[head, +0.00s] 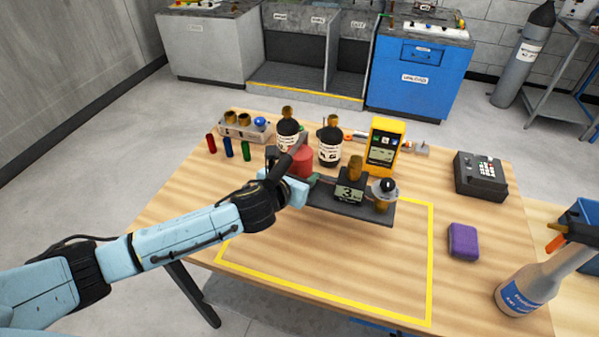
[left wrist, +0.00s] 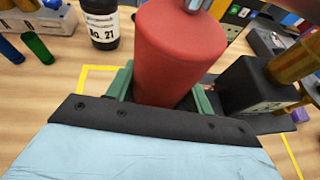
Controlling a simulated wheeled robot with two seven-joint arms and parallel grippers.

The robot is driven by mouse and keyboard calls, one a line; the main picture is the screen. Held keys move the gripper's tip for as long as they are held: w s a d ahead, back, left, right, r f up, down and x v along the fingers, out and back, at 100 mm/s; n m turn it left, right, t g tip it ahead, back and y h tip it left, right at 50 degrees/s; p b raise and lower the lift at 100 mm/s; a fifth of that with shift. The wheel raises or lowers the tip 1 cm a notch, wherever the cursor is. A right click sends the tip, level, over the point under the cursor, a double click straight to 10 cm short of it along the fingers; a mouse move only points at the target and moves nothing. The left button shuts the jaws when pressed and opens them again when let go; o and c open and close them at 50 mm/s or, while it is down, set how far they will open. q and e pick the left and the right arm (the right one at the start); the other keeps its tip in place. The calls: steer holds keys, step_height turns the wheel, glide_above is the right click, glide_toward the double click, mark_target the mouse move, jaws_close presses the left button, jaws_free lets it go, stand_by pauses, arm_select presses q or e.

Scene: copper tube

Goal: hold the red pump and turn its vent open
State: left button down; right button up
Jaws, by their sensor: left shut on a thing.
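The red pump (head: 302,160) is an upright cylinder at the left end of a dark base plate (head: 341,211). In the left wrist view the red pump (left wrist: 178,50) fills the upper middle, with a metal fitting (left wrist: 195,4) on its top, cut by the picture's edge. My left gripper (head: 297,179) is shut around the pump's lower body, one green finger on each side. A black display block (head: 349,192) showing "3." and brass fittings (head: 355,168) stand right of the pump. I cannot tell which part is the vent. My right gripper is not in view.
Dark bottles (head: 330,146) stand behind the pump, with a yellow meter (head: 383,146) to their right. A purple block (head: 463,241) and a spray bottle (head: 522,290) are at the right. The yellow-outlined area's front is clear.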

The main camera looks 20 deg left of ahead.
arm_select(q)
steer(key=shift+w+d+f+b, duration=0.1)
steer(key=shift+f+b, duration=1.1)
steer(key=shift+f, duration=0.7)
steer(key=shift+w+f+b, duration=0.1)
steer(key=shift+f+b, duration=1.05)
steer(key=shift+f, duration=0.7)
steer(key=shift+s+f, duration=0.1)
stand_by(0.4)
steer(key=shift+s+f, duration=0.2)
steer(key=shift+f, duration=0.2)
stand_by(0.5)
